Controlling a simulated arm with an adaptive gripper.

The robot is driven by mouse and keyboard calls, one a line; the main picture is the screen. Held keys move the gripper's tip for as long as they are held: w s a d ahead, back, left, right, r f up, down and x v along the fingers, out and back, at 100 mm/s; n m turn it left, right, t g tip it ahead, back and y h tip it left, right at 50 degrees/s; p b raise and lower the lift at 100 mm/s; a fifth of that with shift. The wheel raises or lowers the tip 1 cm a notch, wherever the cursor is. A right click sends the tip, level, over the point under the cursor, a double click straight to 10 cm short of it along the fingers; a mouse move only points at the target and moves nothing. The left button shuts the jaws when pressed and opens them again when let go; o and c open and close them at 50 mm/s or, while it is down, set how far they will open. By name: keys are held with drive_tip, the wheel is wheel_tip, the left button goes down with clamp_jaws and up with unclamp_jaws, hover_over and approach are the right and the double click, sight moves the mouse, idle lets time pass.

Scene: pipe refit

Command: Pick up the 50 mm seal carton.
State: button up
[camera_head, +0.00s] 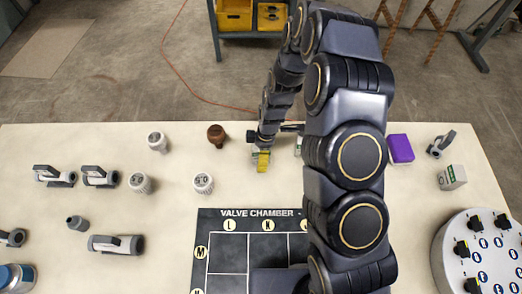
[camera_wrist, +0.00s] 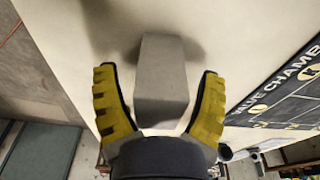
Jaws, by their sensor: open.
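A plain grey box-shaped carton (camera_wrist: 162,80) stands between the two yellow-padded fingers of my gripper (camera_wrist: 156,72) in the wrist view. The fingers are open, with a visible gap on each side of it. No size label can be read on it. In the head view my gripper (camera_head: 262,160) points down at the table behind the valve chamber board, and it hides most of what is between its fingers. A white carton with a green mark (camera_head: 452,177) stands at the right; its size cannot be read. A pale object (camera_head: 298,146) is mostly hidden behind my arm.
The black valve chamber board (camera_head: 222,225) lies at the front middle. White caps (camera_head: 203,183), a brown knob (camera_head: 216,136) and grey valves (camera_head: 100,177) stand to the left. A purple block (camera_head: 400,149), a grey fitting (camera_head: 441,144) and a round white stand (camera_head: 440,262) are right.

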drive_tip(key=c, duration=1.2)
